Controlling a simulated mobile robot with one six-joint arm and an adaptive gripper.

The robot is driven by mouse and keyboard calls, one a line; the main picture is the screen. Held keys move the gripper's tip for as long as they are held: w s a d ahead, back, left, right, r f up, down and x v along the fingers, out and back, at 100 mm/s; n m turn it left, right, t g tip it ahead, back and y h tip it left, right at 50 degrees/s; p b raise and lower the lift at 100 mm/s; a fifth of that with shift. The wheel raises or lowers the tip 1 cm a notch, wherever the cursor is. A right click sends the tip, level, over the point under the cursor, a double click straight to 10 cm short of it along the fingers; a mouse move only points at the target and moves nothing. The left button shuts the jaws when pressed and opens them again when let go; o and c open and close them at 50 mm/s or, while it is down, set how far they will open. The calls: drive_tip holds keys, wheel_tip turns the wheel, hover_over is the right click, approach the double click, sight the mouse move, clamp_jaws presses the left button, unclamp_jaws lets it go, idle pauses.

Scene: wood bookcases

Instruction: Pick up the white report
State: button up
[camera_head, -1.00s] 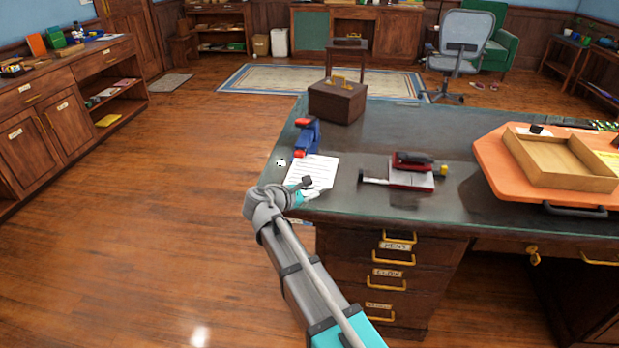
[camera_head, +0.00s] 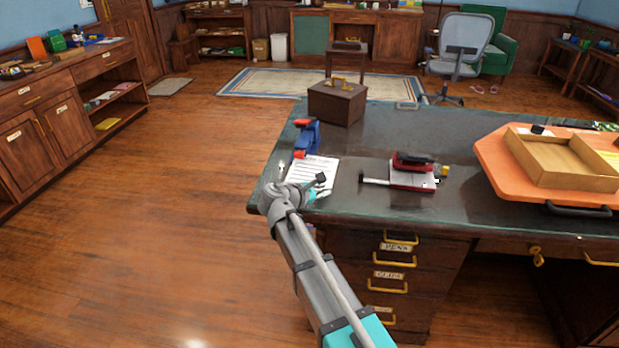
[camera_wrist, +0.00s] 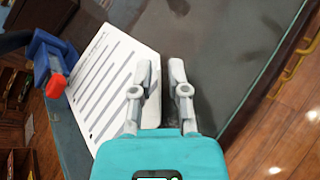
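The white report (camera_head: 316,169), a sheet with printed lines, lies flat on the dark desk top near its left front corner. It also shows in the wrist view (camera_wrist: 104,75), to the left of my fingers. My gripper (camera_wrist: 163,68) has its two fingers apart with a narrow gap and nothing between them. One finger overlaps the sheet's edge in the picture; I cannot tell whether it touches. In the head view my gripper (camera_head: 318,190) is over the desk's front edge, at the near side of the report, and its wrist hides part of the sheet.
A blue and red tool (camera_head: 307,138) stands just behind the report. A red stapler-like item (camera_head: 412,164) on a pad lies to the right. A brown box (camera_head: 337,103) is farther back. An orange board (camera_head: 488,160) with a wooden tray (camera_head: 563,178) is at right.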

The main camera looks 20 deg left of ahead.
drive_tip(key=shift+x, duration=0.75)
clamp_jaws()
